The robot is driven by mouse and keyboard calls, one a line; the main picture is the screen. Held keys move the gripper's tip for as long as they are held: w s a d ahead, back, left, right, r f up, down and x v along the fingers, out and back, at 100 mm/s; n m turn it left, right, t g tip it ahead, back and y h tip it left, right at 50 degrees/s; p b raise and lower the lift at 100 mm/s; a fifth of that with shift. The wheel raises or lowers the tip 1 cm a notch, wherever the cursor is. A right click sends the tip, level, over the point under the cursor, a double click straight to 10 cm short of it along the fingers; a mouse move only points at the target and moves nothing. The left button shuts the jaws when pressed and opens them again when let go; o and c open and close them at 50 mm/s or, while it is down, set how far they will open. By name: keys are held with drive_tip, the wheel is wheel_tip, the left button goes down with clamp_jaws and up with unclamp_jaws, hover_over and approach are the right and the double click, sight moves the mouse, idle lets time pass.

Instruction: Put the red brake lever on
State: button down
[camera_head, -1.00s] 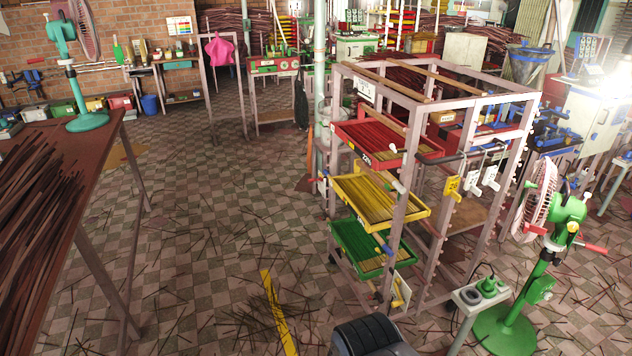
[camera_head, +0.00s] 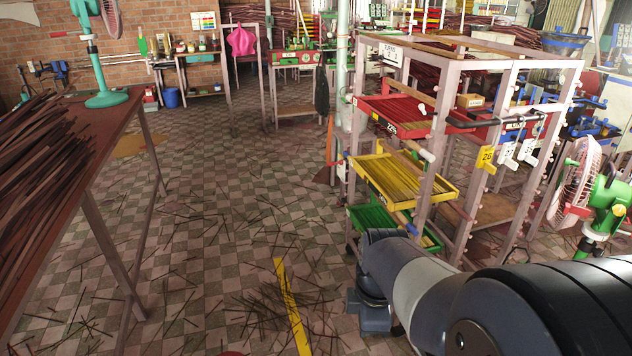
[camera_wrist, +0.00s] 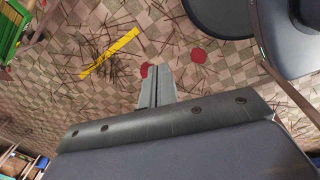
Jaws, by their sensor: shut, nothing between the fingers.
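I cannot pick out a red brake lever for certain. A small red handle-like part (camera_head: 577,210) shows beside the green fan at the right of the head view. The tall rack (camera_head: 447,170) stands right of centre, with red, yellow and green trays in its near side. In the wrist view, two red patches, one at right (camera_wrist: 197,55) and one partly behind the fingers (camera_wrist: 145,69), show on the floor. My gripper (camera_wrist: 157,72) is shut and empty, over the checked floor.
A table with dark sticks (camera_head: 105,150) stands at the left. The green fan (camera_head: 607,200) stands right of the rack. Loose sticks and a yellow stripe (camera_head: 292,305) lie on the floor. The floor between table and rack is otherwise open.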

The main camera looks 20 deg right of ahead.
drive_tip(key=w+d+f+n+b, duration=0.5)
drive_tip(key=d+f+n+b, duration=0.1)
drive_tip(key=f, duration=0.3)
drive_tip(key=shift+f+n+g, duration=0.25)
drive_tip(key=shift+n+g, duration=0.05)
drive_tip(key=shift+n, duration=0.5)
drive_tip(key=shift+d, duration=0.1)
